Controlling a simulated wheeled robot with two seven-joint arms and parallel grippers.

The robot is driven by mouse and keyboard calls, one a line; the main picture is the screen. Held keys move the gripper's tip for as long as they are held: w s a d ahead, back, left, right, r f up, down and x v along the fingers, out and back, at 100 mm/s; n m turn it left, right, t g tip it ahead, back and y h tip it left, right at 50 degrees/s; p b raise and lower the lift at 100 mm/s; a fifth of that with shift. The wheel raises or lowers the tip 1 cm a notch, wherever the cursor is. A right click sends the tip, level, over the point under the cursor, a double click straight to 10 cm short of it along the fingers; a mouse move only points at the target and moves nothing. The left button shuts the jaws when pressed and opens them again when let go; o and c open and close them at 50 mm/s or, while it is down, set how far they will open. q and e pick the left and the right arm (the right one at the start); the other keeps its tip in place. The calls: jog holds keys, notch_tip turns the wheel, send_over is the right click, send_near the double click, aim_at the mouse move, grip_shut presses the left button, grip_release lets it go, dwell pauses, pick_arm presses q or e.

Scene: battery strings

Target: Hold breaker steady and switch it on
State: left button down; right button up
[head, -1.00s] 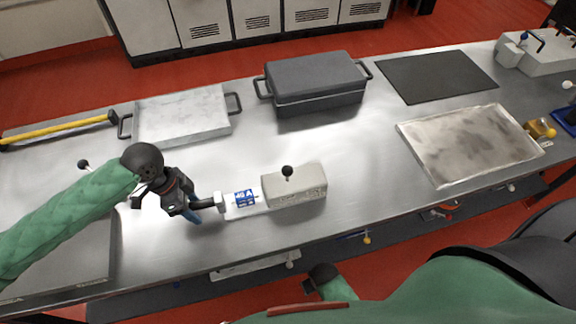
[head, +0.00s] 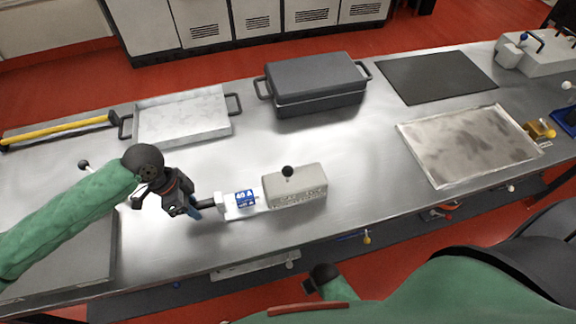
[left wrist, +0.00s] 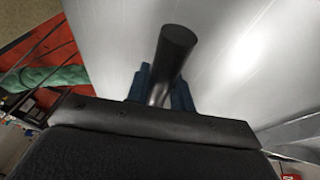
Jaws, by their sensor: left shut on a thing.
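The breaker (head: 296,187) is a pale grey box on the steel bench, with a black ball-topped lever (head: 288,171) standing up from its top. To its left is a white plate with a blue label (head: 246,198), and a dark handle bar (head: 207,203) sticks out further left. My left gripper (head: 195,210) is shut on this bar with blue fingertips. In the left wrist view the round dark bar (left wrist: 172,62) stands between the blue fingertips (left wrist: 162,88). The lever is clear of my gripper. My right gripper's fingers do not show.
A grey lidded box (head: 315,85) and a pale tray (head: 182,117) stand behind the breaker. A black mat (head: 436,76) and a stained plate (head: 468,145) lie to the right. A yellow-handled tool (head: 60,130) is at far left. Bare bench surrounds the breaker.

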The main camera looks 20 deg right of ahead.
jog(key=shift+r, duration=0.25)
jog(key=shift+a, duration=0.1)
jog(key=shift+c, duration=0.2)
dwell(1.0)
